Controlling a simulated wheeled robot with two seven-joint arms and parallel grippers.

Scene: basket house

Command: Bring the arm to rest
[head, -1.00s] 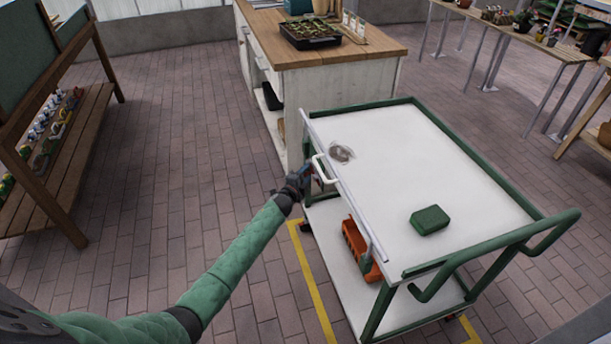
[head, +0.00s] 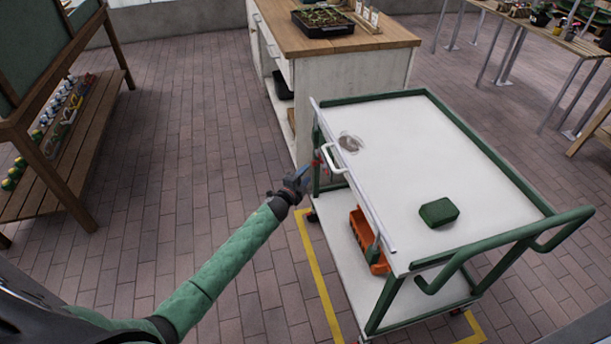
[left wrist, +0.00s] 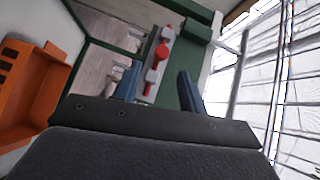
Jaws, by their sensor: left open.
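My left arm reaches in from the lower left in the head view. Its left gripper (head: 311,172) is open and empty, just left of the cart. A white handle (head: 334,158) on the cart's left-side white panel (head: 368,195) is close to the fingertips, with a small gap seen between them. In the left wrist view the two blue fingers of the left gripper (left wrist: 159,86) stand apart. A red and grey fitting (left wrist: 160,53) shows beyond and between them; I cannot tell its distance. My right gripper is not in view.
The green-framed cart (head: 480,175) carries a green box (head: 438,212) on its white top. An orange crate (head: 367,240) sits on its lower shelf. A wooden-topped cabinet (head: 345,42) stands behind, a wooden shelf (head: 75,155) at left. The brick floor between is clear.

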